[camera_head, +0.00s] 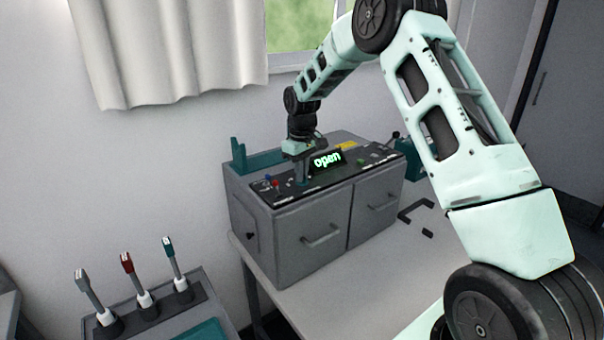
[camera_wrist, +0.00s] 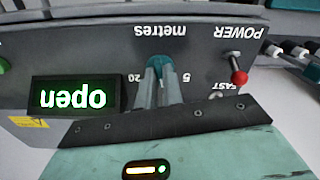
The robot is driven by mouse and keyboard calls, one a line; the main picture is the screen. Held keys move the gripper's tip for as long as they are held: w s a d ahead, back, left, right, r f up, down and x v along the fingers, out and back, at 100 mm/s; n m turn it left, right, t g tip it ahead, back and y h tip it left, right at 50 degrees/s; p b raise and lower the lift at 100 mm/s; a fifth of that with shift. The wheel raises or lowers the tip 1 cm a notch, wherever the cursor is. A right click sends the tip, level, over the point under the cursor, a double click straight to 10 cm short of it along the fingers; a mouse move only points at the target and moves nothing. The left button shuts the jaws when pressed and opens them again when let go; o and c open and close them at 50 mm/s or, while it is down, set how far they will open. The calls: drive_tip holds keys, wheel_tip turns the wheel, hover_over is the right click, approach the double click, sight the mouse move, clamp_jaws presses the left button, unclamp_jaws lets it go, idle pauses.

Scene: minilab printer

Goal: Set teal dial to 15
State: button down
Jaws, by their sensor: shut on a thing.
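The teal dial (camera_wrist: 160,62) is on the dark top panel of the grey printer unit, by the label "metres" with "20" and "5" beside it, all upside down in the wrist view. My gripper (camera_wrist: 158,82) is shut on the dial, one grey finger on each side. In the head view my gripper (camera_head: 301,178) points down onto the panel and hides the dial. The fingers cover much of the dial, so its exact setting cannot be read. A display (camera_wrist: 73,97) beside it reads "open" in green; it also shows in the head view (camera_head: 326,160).
A red-tipped switch (camera_wrist: 239,76) by "POWER" stands close to the dial, and a green button (camera_wrist: 3,65) lies on the other side. The grey printer (camera_head: 290,235) has two shut drawers. A rack with several tools (camera_head: 127,263) stands at the lower left.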

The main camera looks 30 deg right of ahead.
drive_tip(key=m+b, duration=0.1)
drive_tip(key=m, duration=0.5)
drive_tip(key=shift+w+r+m, duration=0.1)
drive_tip(key=shift+m, duration=0.3)
idle(0.4)
drive_tip(key=c, duration=1.5)
unclamp_jaws()
drive_tip(key=shift+c, duration=0.2)
wheel_tip(320, 180, up, 17)
drive_tip(key=b, duration=0.3)
drive_tip(key=shift+r+b, duration=0.2)
drive_tip(key=shift+b, duration=0.1)
